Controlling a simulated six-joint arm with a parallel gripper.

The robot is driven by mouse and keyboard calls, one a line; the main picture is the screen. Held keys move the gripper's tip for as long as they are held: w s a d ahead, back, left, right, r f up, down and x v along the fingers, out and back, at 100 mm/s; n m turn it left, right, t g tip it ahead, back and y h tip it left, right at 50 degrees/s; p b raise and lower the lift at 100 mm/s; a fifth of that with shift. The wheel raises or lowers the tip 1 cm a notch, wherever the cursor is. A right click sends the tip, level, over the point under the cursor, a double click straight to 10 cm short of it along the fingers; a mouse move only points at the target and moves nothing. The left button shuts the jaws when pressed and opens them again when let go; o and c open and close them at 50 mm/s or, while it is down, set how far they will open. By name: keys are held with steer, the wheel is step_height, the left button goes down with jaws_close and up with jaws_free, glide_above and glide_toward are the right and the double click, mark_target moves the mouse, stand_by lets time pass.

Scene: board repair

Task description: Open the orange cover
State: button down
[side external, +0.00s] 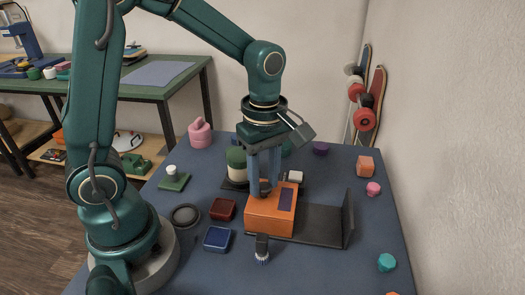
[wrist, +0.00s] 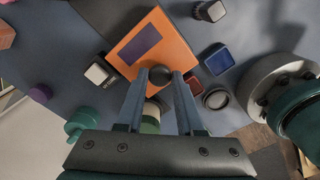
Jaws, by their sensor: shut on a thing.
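The orange cover (side external: 263,222) is a box-like piece with a purple rectangle on top. It sits at the left part of a dark grey base plate (side external: 312,226) with an upright wall at its right end. In the wrist view the orange cover (wrist: 176,48) lies just beyond the fingertips. A dark round knob (wrist: 160,76) is at its near edge. My gripper (side external: 265,187) points down at the cover's back left side and is shut on the knob. The fingertips (wrist: 161,74) are on either side of it. What is under the cover is hidden.
A green cylinder (side external: 236,158) and a white block (side external: 295,177) stand close behind. A red tray (side external: 222,209), a blue tray (side external: 217,239) and a brush (side external: 262,247) lie left and in front. Free table is at the front right.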

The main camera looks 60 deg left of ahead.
steer(key=shift+w+d, duration=3.1)
steer(key=shift+w, duration=0.05)
steer(key=c, duration=0.5)
jaws_free()
step_height(320, 180, up, 5)
steer(key=shift+r, duration=0.1)
